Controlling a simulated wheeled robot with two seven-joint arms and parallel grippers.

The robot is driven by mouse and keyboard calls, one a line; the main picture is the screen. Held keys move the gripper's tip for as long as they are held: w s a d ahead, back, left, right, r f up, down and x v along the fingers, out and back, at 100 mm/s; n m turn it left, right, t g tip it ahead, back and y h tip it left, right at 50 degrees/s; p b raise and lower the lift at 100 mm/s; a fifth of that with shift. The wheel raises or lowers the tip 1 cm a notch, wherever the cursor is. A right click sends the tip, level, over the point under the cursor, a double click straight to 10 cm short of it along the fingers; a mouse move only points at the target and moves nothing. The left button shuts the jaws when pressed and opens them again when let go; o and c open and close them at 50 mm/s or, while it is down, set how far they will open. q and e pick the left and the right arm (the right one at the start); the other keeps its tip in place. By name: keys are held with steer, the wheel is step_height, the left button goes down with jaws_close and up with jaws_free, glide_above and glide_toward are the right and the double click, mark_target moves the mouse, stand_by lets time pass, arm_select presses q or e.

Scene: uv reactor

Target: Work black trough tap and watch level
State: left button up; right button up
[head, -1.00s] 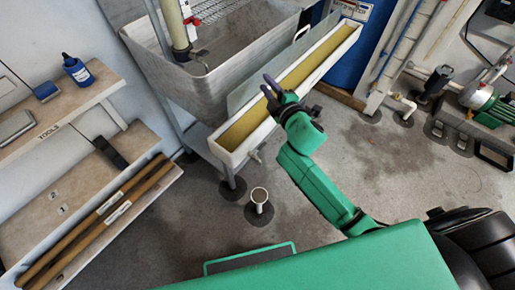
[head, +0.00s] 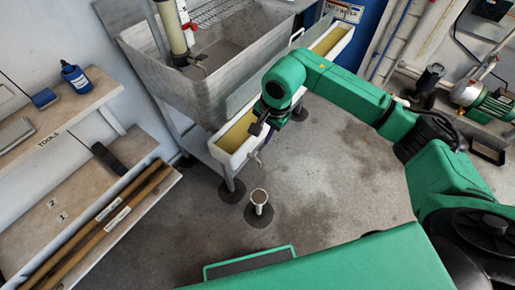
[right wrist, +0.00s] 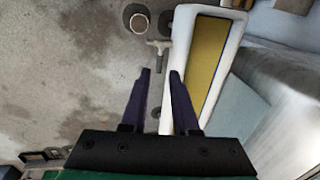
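The long white trough (head: 222,156) holds yellow-brown liquid (head: 238,134); its rim (right wrist: 183,42) and liquid (right wrist: 207,55) also show in the right wrist view. A small grey T-shaped tap (right wrist: 157,46) sticks out beside the trough's long side. My right gripper (head: 262,142) is over the near end of the trough, partly hidden by its own wrist. In the right wrist view its two dark fingers (right wrist: 160,72) are apart with nothing between them, and the tap lies beyond their tips. My left gripper is out of view.
A pale drain cup (head: 259,197) stands on the floor near the trough's near end. A grey sink (head: 205,85) stands behind the trough. A blue barrel (head: 374,38) is at the back. Shelves with tools (head: 70,120) line the left.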

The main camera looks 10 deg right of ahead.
mark_target(256, 152)
steer(key=f, duration=0.3)
steer(key=w+a+f, duration=0.1)
steer(key=f, duration=0.5)
steer(key=shift+w+a+f, duration=0.2)
steer(key=shift+w+f, duration=0.05)
steer(key=shift+f, duration=0.15)
jaws_close()
